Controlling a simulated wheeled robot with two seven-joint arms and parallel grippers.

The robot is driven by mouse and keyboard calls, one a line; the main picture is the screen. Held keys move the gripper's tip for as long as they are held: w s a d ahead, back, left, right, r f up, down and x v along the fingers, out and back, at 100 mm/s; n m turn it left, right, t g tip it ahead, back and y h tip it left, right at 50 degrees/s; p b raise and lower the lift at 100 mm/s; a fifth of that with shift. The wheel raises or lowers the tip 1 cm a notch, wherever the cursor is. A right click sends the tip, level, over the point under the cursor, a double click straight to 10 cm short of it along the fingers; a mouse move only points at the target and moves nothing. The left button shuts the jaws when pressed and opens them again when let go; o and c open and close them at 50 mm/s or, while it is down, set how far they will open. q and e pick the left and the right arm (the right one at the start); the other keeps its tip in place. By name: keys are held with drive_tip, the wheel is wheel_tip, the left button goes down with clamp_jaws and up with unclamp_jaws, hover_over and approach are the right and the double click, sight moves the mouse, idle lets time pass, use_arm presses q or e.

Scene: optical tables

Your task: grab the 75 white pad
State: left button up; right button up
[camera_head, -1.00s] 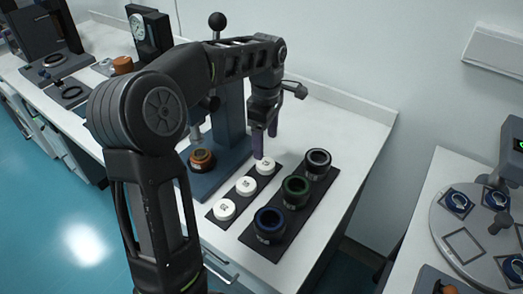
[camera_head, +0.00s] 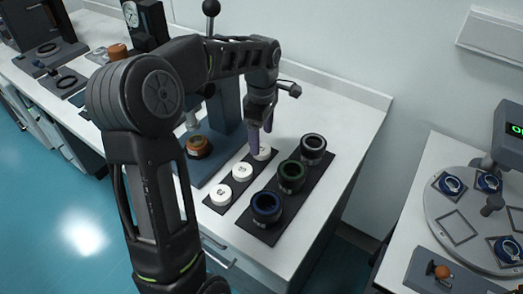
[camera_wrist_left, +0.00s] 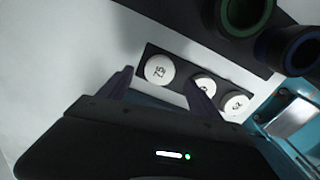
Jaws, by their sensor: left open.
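The 75 white pad (camera_wrist_left: 159,70) is a round white disc marked 75, at one end of a dark strip (camera_wrist_left: 182,86) in the left wrist view. In the head view it is the farthest pad (camera_head: 262,154), partly hidden by a finger. My left gripper (camera_head: 261,143) is open, with its purple fingers pointing down at this pad. In the wrist view its fingertips (camera_wrist_left: 160,80) appear on either side of the pad. I cannot tell whether they touch it. Two other white pads (camera_head: 242,171) (camera_head: 221,195) lie on the strip. My right gripper is not in view.
A dark tray (camera_head: 247,221) with black-, green- and blue-ringed cylinders stands just right of the pads. A press-like stand (camera_head: 228,118) with an orange-brown part rises to the left. A round turntable (camera_head: 449,199) is on another table at right.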

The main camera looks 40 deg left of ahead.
sight(262, 149)
use_arm(q)
wheel_tip(262, 149, down, 4)
drive_tip(key=shift+f+p, duration=0.15)
drive_tip(key=shift+p, duration=0.15)
idle(0.4)
drive_tip(key=c, duration=1.4)
drive_tip(key=shift+c, duration=0.2)
wheel_tip(262, 149, up, 10)
drive_tip(key=shift+b, duration=0.35)
